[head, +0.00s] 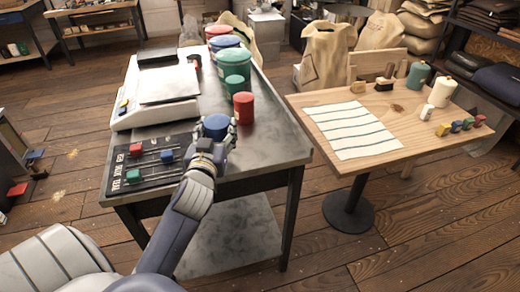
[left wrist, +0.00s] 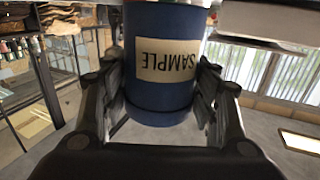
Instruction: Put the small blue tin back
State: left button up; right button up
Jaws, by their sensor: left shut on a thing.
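The small blue tin (head: 216,124) is at the front of the grey metal table (head: 265,145) in the head view. In the left wrist view the tin (left wrist: 160,100) is dark blue with a tan label reading SAMPLE. My left gripper (head: 217,134) is shut on it, with a finger on each side; the fingers also show in the left wrist view (left wrist: 160,105). I cannot tell whether the tin touches the tabletop. My right gripper is not in view.
A red tin (head: 243,108) and a green tin (head: 234,66) stand behind, with larger tins farther back. A white scale (head: 158,100) and a black slider board (head: 146,172) are at left. A wooden table (head: 400,150) stands at right. The grey table's right front is clear.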

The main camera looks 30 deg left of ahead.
pick_arm(q)
jog(key=a+r+n+g+y, duration=0.1)
jog(key=a+n+y, duration=0.1)
jog(key=a, duration=0.5)
jog(key=shift+w+d+f+p, duration=0.1)
jog(key=shift+w+d+f, duration=0.7)
jog(key=shift+w+d, duration=1.05)
jog(key=shift+w+d+f+p, duration=0.15)
jog(key=shift+w+d+f, duration=0.65)
jog(key=shift+w+d, duration=1.05)
jog(key=shift+w+d+f+p, duration=0.1)
jog(key=shift+w+d+f, duration=0.7)
jog(key=shift+w+d, duration=1.05)
jog(key=shift+s+d, duration=0.2)
jog(key=shift+d, duration=0.05)
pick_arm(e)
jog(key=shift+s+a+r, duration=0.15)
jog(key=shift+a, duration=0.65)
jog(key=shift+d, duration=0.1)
pick_arm(q)
jog(key=shift+f, duration=0.1)
jog(key=o, duration=1)
jog(key=shift+c, duration=0.2)
jog(key=shift+o, duration=1.1)
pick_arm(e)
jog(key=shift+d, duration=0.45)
